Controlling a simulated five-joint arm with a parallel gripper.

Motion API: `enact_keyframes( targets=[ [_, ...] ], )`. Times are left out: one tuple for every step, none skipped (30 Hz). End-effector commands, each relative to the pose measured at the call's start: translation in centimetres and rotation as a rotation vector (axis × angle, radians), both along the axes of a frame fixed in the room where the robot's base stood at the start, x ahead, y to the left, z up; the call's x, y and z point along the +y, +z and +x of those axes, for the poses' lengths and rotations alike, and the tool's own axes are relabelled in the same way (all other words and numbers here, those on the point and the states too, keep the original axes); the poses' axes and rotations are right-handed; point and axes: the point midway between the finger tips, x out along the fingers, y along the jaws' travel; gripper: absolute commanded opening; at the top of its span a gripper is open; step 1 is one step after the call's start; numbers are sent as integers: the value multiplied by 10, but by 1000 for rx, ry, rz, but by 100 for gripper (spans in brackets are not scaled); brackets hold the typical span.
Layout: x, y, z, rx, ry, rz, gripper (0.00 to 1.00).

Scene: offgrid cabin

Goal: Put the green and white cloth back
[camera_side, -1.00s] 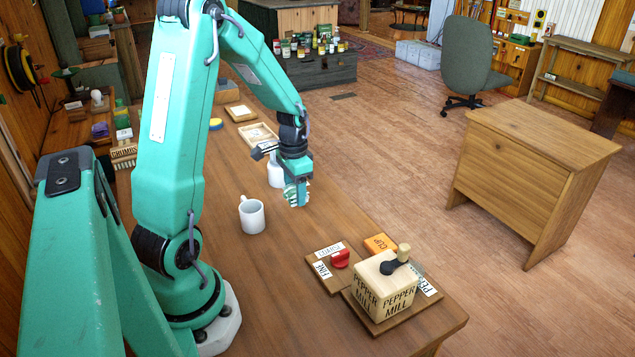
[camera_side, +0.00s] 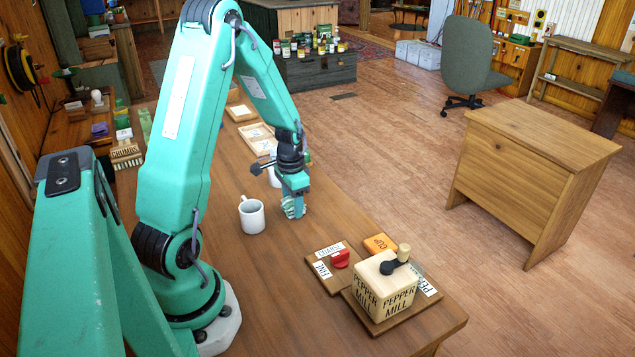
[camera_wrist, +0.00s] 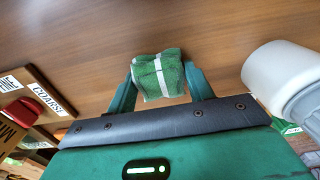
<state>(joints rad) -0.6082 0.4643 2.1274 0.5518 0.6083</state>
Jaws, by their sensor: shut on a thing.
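The green and white cloth (camera_wrist: 158,76) is a small folded bundle between the two fingers of my gripper (camera_wrist: 160,85) in the wrist view. The fingers press on it from both sides. In the side view my gripper (camera_side: 294,206) points down over the wooden table, right of the white mug, and the cloth (camera_side: 289,207) shows in part at its fingertips. The cloth is low, close to the table top; I cannot tell whether it touches.
A white mug (camera_side: 252,216) stands left of my gripper. A white container (camera_side: 273,177) is partly hidden behind it. The pepper mill (camera_side: 386,284) and a board with a red knob (camera_side: 340,259) stand at the front right. Shallow wooden trays (camera_side: 258,135) lie farther back.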

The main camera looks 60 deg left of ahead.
Motion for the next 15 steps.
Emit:
enact_keyframes(
  targets=[
    [0, 0, 0, 0, 0, 0, 30],
    [0, 0, 0, 0, 0, 0, 30],
    [0, 0, 0, 0, 0, 0, 30],
    [0, 0, 0, 0, 0, 0, 30],
    [0, 0, 0, 0, 0, 0, 30],
    [0, 0, 0, 0, 0, 0, 30],
    [0, 0, 0, 0, 0, 0, 30],
    [0, -1, 0, 0, 0, 0, 30],
    [0, -2, 0, 1, 0, 0, 30],
    [0, -3, 0, 1, 0, 0, 30],
    [0, -3, 0, 0, 0, 0, 54],
    [0, -3, 0, 0, 0, 0, 62],
    [0, -3, 0, 0, 0, 0, 67],
    [0, -3, 0, 0, 0, 0, 73],
    [0, -2, 0, 0, 0, 0, 74]
  ],
)
